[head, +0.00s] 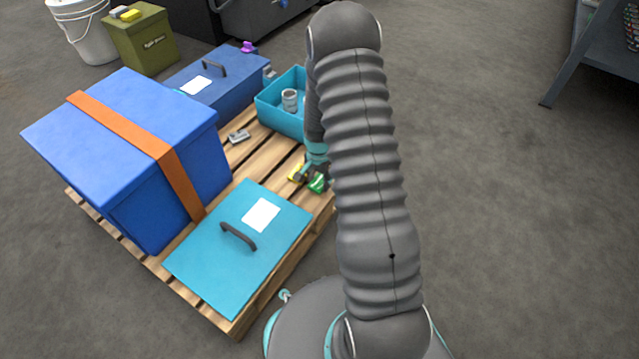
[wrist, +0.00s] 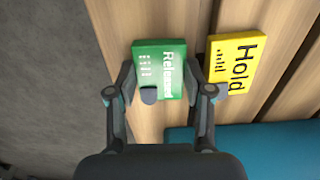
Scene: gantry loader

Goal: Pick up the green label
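The green label (wrist: 172,62), a flat block reading "Released", lies on the wooden slats in the wrist view. It also shows in the head view (head: 319,185), partly hidden by my arm. My gripper (wrist: 160,85) is over it, with one finger at its left side and one at its right side. The fingers look spread, and I see no clear grip on the label. A small grey piece shows over the label's lower left part. In the head view my gripper is mostly hidden.
A yellow label (wrist: 236,58) reading "Hold" lies close to the right finger. The pallet (head: 251,160) also bears an orange-strapped blue box (head: 85,135), a teal lid (head: 200,265), another blue box (head: 230,90) and a teal bin (head: 272,115). Floor right of the pallet is clear.

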